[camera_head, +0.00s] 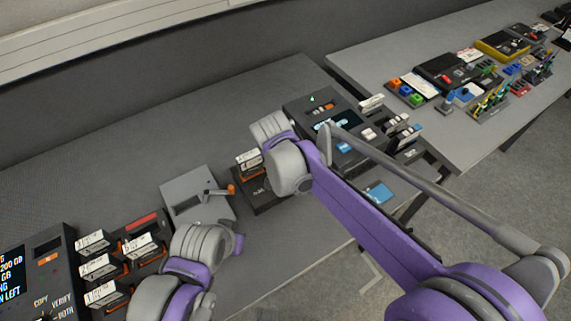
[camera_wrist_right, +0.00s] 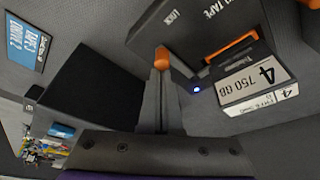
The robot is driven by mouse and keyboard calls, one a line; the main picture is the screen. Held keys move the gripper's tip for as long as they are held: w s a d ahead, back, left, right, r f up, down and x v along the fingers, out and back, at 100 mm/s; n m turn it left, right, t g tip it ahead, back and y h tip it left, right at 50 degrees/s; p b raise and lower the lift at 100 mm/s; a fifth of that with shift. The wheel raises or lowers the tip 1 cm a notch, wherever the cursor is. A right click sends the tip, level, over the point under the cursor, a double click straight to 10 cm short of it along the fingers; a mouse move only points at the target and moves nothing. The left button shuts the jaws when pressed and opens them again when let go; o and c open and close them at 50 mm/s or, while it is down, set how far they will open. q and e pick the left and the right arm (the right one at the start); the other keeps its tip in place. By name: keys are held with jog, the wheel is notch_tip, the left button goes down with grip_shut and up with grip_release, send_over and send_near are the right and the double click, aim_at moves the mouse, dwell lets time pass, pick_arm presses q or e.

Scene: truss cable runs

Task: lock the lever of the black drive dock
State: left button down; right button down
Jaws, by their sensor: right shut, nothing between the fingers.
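The black drive dock (camera_head: 265,203) stands on the grey bench, partly hidden by my right wrist. In the right wrist view the black dock (camera_wrist_right: 190,30) shows the words LOCK and TAPE, an orange bar, and a cartridge labelled 4, 750 GB. A rounded orange knob (camera_wrist_right: 162,58) appears just at the tips of my right gripper (camera_wrist_right: 158,80); I cannot tell if they touch. The right fingers are shut with nothing between them. My left arm is at the lower left of the head view; its fingers are hidden.
A grey box (camera_head: 180,190) with an orange-tipped lever stands left of the black dock. Several labelled cartridges (camera_head: 97,265) and a display unit (camera_head: 35,255) are further left. A black device (camera_head: 312,103) stands behind my right arm. The bench behind the docks is clear.

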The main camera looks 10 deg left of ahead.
pick_arm(q)
jog(key=shift+w+r+p, duration=0.1)
jog(key=shift+r+p, duration=0.25)
jog(key=shift+r, duration=0.05)
pick_arm(e)
jog(key=v, duration=1)
jog(key=shift+s+r, duration=0.15)
jog(key=shift+r, duration=0.25)
jog(key=shift+s+f, duration=0.1)
